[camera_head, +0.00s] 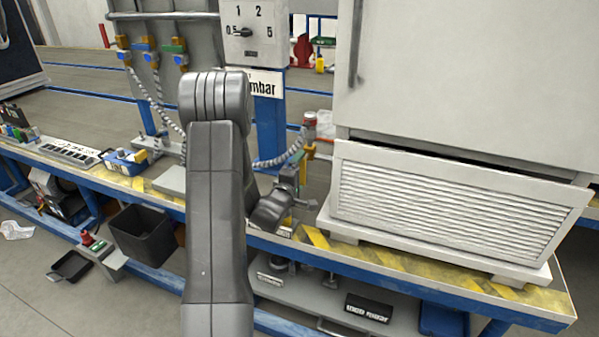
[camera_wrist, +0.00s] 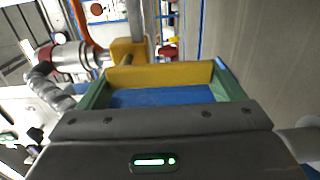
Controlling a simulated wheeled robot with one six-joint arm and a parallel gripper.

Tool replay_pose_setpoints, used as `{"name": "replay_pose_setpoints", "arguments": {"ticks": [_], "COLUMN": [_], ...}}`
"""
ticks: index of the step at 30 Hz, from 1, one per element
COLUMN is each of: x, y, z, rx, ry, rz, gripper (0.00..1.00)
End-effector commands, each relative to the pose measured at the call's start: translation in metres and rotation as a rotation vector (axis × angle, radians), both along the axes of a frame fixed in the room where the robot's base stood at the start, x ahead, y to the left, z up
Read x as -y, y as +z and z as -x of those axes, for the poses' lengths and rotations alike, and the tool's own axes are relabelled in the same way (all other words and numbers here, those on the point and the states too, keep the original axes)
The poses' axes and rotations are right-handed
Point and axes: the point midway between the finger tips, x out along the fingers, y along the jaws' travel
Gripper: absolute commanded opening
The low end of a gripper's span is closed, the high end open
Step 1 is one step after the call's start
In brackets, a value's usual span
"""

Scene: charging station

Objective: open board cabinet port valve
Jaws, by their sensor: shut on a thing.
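The board cabinet (camera_head: 470,70) is a large pale box at the right of the head view, with a louvred grille panel below it. A port valve (camera_head: 309,149) with yellow parts stands at its left side, with a red-topped fitting and a ribbed grey hose. In the wrist view the valve's yellow body (camera_wrist: 128,48) lies just beyond the fingertips. My gripper (camera_head: 298,180) is low beside the valve, partly hidden by my arm. In the wrist view my gripper (camera_wrist: 160,76) is shut on a yellow part of the valve; the exact contact is unclear.
A blue-framed bench (camera_head: 400,268) with yellow-black edging runs along the front. A dial box (camera_head: 253,30) marked mbar stands behind my arm. A hose panel (camera_head: 165,50) stands at the left. A black bin (camera_head: 143,235) sits below.

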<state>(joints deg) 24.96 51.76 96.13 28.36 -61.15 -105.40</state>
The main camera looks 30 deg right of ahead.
Motion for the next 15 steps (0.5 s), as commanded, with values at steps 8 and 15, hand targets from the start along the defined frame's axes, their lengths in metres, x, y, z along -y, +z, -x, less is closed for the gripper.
{"name": "replay_pose_setpoints", "arguments": {"ticks": [8,15], "x": [-0.0005,-0.0056], "y": [-0.0013,-0.0005], "z": [0.0003,0.0039], "rx": [-0.006,-0.004], "ry": [0.001,0.002], "rz": [0.001,0.001], "gripper": [1.0,1.0]}}
